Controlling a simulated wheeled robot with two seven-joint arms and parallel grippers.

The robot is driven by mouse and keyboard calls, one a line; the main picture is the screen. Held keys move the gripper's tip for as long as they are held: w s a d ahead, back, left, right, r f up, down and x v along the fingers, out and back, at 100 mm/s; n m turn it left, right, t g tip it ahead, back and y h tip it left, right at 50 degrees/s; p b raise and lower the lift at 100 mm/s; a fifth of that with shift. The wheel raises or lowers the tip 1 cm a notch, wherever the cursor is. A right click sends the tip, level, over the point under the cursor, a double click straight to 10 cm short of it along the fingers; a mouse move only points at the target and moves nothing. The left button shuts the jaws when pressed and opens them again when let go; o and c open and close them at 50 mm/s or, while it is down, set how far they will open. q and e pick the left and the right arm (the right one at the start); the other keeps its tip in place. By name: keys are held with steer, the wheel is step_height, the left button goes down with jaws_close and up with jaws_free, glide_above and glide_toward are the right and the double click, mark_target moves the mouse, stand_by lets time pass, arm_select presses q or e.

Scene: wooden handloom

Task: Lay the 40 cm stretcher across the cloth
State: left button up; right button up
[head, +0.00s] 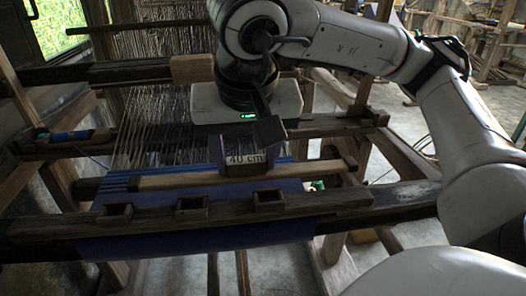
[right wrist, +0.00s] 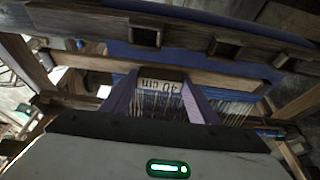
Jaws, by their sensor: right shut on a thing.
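The stretcher (head: 180,181) is a pale wooden bar with a block marked "40 cm" at its middle. It lies level from left to right over the blue cloth (head: 200,238), behind a dark beam. My right gripper (head: 246,156) comes down from above and is shut on the marked block. In the right wrist view, the block (right wrist: 160,86) sits between the two fingers, with the bar (right wrist: 230,80) running out on both sides. I cannot tell whether the bar touches the cloth. My left gripper is not in view.
The dark beam (head: 230,213) with three square sockets runs along the front of the cloth. Warp threads (head: 150,125) stretch behind it. A blue bobbin (head: 70,136) lies on the loom's left side. Loom posts stand close on both sides.

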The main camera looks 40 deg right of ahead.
mark_target(193, 182)
steer(key=w+a, duration=0.2)
steer(key=w+a+p, duration=0.1)
steer(key=a, duration=0.2)
steer(key=w+a+p, duration=0.1)
steer(key=w+a, duration=0.1)
steer(key=shift+w+a, duration=0.25)
steer(key=shift+w, duration=0.05)
step_height(193, 182, down, 3)
steer(key=shift+d+r+b, duration=0.1)
steer(key=shift+r+b, duration=0.1)
steer(key=shift+b, duration=1)
steer(key=shift+f+b, duration=0.35)
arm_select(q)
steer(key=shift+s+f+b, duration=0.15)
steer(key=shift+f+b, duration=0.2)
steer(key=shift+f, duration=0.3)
arm_select(e)
steer(key=shift+f, duration=0.4)
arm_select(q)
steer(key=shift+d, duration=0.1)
arm_select(e)
steer(key=shift+s, duration=0.1)
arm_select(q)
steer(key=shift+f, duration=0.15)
arm_select(e)
steer(key=shift+f, duration=0.2)
